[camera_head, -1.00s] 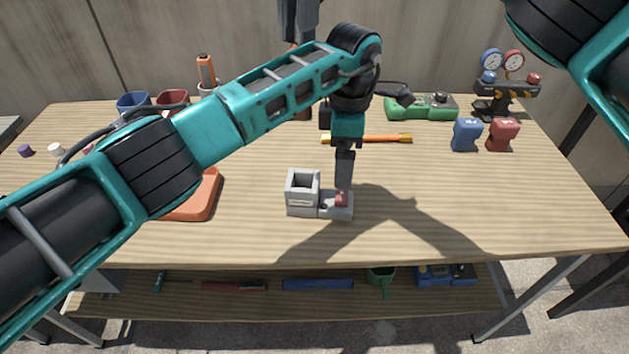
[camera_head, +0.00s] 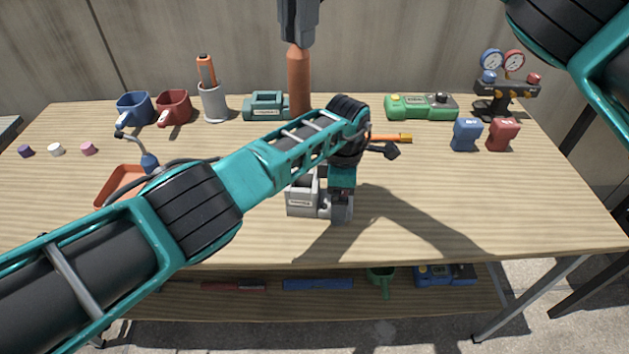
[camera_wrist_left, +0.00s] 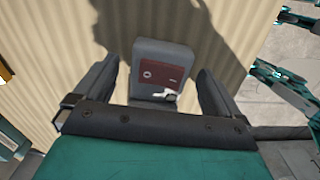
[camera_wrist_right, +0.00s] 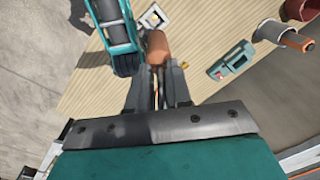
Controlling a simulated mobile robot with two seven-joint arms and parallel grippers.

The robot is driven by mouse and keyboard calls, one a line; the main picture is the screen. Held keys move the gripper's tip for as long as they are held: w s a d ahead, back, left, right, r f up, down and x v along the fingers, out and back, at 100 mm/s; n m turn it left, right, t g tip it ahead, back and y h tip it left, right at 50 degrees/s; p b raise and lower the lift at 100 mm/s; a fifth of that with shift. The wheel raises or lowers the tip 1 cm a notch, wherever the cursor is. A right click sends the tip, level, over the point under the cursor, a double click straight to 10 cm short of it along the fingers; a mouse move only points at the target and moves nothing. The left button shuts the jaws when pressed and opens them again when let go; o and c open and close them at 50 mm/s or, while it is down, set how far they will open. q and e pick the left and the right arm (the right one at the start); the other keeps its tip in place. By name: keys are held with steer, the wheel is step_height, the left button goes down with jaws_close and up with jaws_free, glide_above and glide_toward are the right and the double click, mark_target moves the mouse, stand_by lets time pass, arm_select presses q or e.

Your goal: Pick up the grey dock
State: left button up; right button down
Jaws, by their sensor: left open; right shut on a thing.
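The grey dock (camera_head: 299,211) stands on the bench, with an open box part at left and a lower part at right, mostly hidden by my left arm. My left gripper (camera_head: 341,208) is down at that lower part. In the left wrist view the dock's grey part with a dark red panel (camera_wrist_left: 160,73) sits between the spread, open fingers of my left gripper (camera_wrist_left: 163,88). My right gripper (camera_head: 298,38) is shut on a reddish-brown cylinder (camera_head: 299,82), held upright at the back. The cylinder also shows in the right wrist view (camera_wrist_right: 158,48).
Behind stand blue (camera_head: 134,107) and red (camera_head: 173,106) cups, a grey holder (camera_head: 213,103), a teal device (camera_head: 266,106) and a green meter (camera_head: 421,106). Blue (camera_head: 466,135) and red (camera_head: 502,135) blocks stand at right. An orange tray (camera_head: 118,187) lies left. The front right bench is clear.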

arm_select(q)
steer(key=shift+c, duration=0.2)
steer(key=c, duration=1.3)
steer(key=shift+r, duration=0.1)
steer(key=shift+r, duration=0.55)
step_height(320, 180, up, 2)
steer(key=shift+s+r, duration=0.1)
steer(key=shift+r, duration=0.05)
steer(key=s, duration=1.7)
steer(key=w, duration=0.5)
steer(key=w+d, duration=0.1)
steer(key=w, duration=0.5)
steer(key=w+r, duration=0.1)
steer(key=w, duration=0.2)
steer(key=w+a, duration=0.1)
steer(key=w, duration=0.2)
steer(key=shift+r, duration=0.15)
steer(key=shift+w+f, duration=0.1)
steer(key=shift+f, duration=2)
